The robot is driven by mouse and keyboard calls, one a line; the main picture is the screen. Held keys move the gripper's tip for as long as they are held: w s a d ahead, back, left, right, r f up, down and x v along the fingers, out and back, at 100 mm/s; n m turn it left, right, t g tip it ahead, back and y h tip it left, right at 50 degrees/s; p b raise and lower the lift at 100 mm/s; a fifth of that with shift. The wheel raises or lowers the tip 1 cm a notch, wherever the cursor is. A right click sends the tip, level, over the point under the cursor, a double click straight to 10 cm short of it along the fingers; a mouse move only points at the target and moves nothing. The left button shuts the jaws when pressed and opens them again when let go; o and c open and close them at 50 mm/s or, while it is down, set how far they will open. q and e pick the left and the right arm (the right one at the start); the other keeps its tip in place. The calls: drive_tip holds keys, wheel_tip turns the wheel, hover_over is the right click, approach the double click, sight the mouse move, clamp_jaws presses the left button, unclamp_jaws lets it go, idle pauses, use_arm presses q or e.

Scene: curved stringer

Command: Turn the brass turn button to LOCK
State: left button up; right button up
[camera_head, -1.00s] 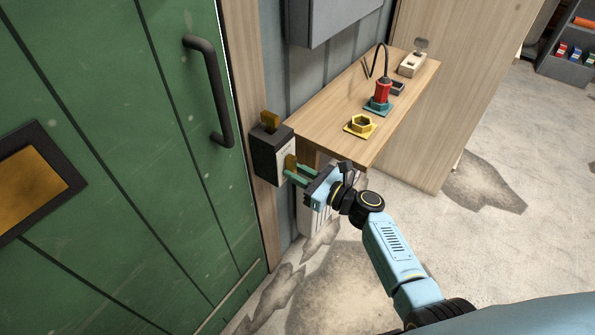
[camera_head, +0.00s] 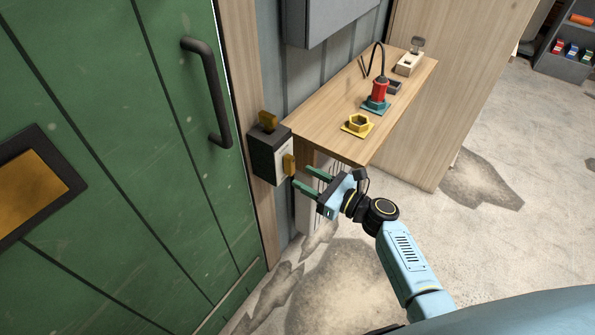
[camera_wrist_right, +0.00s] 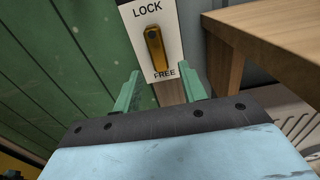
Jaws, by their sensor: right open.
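The brass turn button (camera_head: 289,165) is on the front of a dark box (camera_head: 268,150) beside the green door. In the right wrist view the brass turn button (camera_wrist_right: 155,50) lies on a white plate (camera_wrist_right: 172,22) with LOCK printed above it and FREE below. It is close to upright in that view, slightly tilted, with its lower end near FREE. My right gripper (camera_head: 312,182) is open and empty, a little in front of and below the button, its green fingers apart from it. In the wrist view the fingertips (camera_wrist_right: 163,85) lie below the button, either side of FREE. My left gripper is not in view.
The green door (camera_head: 110,150) with a dark handle (camera_head: 208,92) is at left. The floor in front is clear.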

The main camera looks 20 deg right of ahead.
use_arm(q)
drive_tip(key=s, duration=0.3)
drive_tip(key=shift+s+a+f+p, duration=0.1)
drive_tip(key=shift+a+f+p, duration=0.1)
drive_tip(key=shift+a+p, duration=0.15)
use_arm(e)
drive_tip(key=v, duration=0.9)
drive_tip(key=shift+s+d, duration=0.1)
drive_tip(key=shift+s, duration=0.1)
